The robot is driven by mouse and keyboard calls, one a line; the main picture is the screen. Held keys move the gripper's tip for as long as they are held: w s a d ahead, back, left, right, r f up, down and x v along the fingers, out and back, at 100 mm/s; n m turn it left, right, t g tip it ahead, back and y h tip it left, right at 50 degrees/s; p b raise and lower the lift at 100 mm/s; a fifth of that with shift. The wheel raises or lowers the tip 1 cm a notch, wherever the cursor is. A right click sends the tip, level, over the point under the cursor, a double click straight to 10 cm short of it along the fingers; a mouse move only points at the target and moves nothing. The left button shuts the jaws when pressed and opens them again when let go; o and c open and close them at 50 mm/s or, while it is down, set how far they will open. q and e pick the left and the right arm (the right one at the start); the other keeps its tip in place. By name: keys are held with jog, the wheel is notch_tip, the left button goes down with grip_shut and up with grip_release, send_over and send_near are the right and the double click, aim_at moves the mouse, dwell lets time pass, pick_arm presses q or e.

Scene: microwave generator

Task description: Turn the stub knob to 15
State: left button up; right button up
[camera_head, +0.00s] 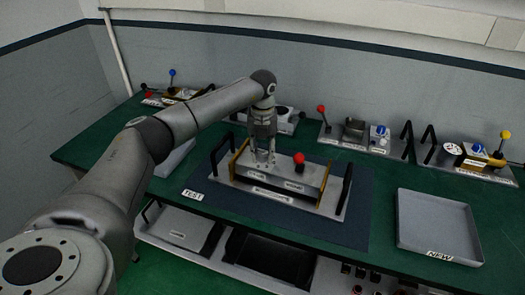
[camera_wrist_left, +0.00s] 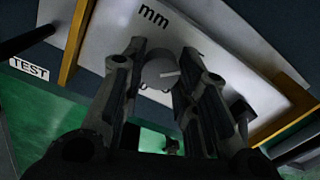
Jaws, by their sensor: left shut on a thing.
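The stub knob (camera_wrist_left: 160,73) is a short grey round knob with a white pointer line, on a pale panel (camera_wrist_left: 225,45) marked "mm". In the head view this panel belongs to the device (camera_head: 279,187) on the blue mat. My left gripper (camera_head: 262,160) reaches down onto the left part of the device. In the left wrist view its fingers (camera_wrist_left: 160,60) stand on both sides of the knob and are shut on it. The fingers hide part of the panel. No scale reading can be made out. My right gripper is not in view.
A red ball-topped lever (camera_head: 299,159) stands just right of my gripper. Black handles (camera_head: 219,155) flank the device. An empty grey tray (camera_head: 437,224) marked "NEW" sits at the right. Other devices (camera_head: 355,132) line the back of the green table.

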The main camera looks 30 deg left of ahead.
aim_at(262, 154)
pick_arm(q)
jog(key=shift+n, duration=0.4)
jog(key=o, duration=1.1)
jog(key=shift+c, duration=0.2)
notch_tip(262, 154, up, 12)
dwell(0.4)
